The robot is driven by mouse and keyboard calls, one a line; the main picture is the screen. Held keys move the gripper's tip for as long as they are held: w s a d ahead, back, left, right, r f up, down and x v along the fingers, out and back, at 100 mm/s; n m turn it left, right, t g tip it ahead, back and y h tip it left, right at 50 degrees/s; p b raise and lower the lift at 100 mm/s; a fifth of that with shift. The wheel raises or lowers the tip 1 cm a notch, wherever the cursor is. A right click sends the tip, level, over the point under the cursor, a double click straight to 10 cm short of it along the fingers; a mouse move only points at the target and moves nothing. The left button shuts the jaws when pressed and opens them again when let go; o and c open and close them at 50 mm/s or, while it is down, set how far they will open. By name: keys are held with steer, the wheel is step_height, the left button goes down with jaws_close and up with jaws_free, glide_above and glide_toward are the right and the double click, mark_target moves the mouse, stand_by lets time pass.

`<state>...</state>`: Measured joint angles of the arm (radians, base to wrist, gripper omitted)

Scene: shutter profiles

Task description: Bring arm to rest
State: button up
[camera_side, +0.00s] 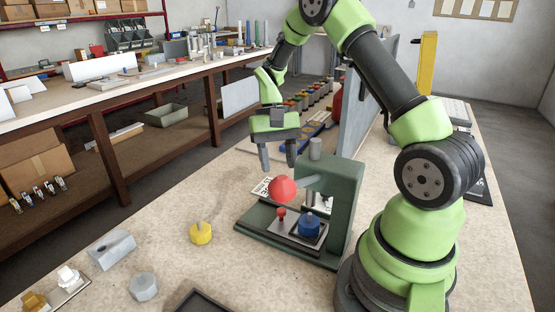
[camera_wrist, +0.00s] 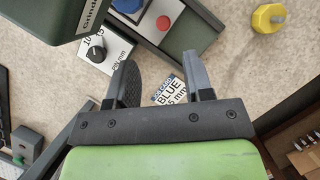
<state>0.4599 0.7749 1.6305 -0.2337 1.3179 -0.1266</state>
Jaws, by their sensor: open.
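My gripper (camera_side: 277,158) is open and empty, pointing down above the bench, behind and to the left of the green press (camera_side: 345,200). In the wrist view its two fingers (camera_wrist: 160,62) are spread apart with only bench and a printed card (camera_wrist: 168,90) reading "BLUE" and "5 mm" seen between and beyond them. The press has a red ball (camera_side: 282,189) on its lever. A blue piece (camera_side: 308,226) and a small red knob (camera_side: 281,214) are on the press base.
A yellow piece (camera_side: 201,233) stands left of the press. A grey block (camera_side: 112,248) and a grey hexagonal piece (camera_side: 143,287) lie at front left. A grey upright panel (camera_side: 357,110) stands behind the press. The bench (camera_side: 190,195) left of the press is mostly clear.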

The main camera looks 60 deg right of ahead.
steer(key=s+a+r+n+t+h, duration=0.1)
steer(key=a+r+t, duration=0.15)
steer(key=r, duration=0.35)
steer(key=s+a+r+n+t+h, duration=0.1)
steer(key=a+r+t, duration=0.1)
steer(key=a+r, duration=0.3)
steer(key=s+a+r+n+t, duration=0.3)
steer(key=s+a+r+t, duration=0.3)
steer(key=s, duration=0.4)
steer(key=shift+s+a+r+y, duration=0.2)
steer(key=shift+s+r+y, duration=0.15)
steer(key=shift+r, duration=0.2)
stand_by(0.5)
